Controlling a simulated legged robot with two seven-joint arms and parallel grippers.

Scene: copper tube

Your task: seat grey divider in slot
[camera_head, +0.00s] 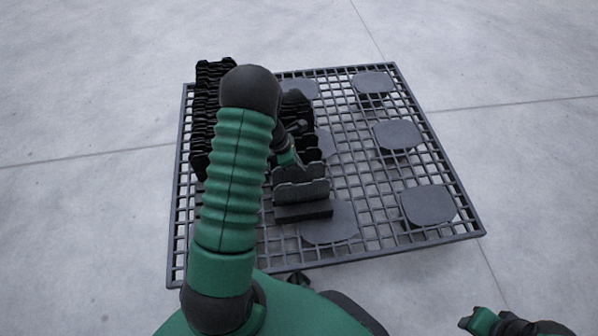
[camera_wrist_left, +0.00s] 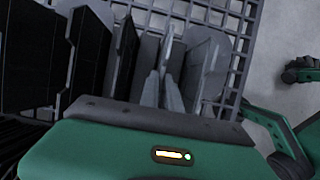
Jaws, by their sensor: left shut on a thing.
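My left gripper (camera_head: 293,158) is over the rack, partly hidden behind my green arm in the head view. In the left wrist view its narrow grey fingers (camera_wrist_left: 165,88) are shut on a thin grey divider (camera_wrist_left: 168,48), seen nearly edge-on. A grey plate (camera_head: 302,190) shows just in front of the gripper in the head view; I cannot tell whether it is the held one. The black slotted rack (camera_head: 296,104) runs front to back beside the gripper. The slot under the divider is hidden. My right gripper (camera_head: 482,320) is at the bottom right edge, its jaws unclear.
A dark grid table (camera_head: 345,85) carries the rack, with several grey oval pads, such as the front right one (camera_head: 428,206). Another black ridged row (camera_head: 203,120) stands at left. Black upright plates (camera_wrist_left: 125,55) stand close left of the fingers. The table's right side is clear.

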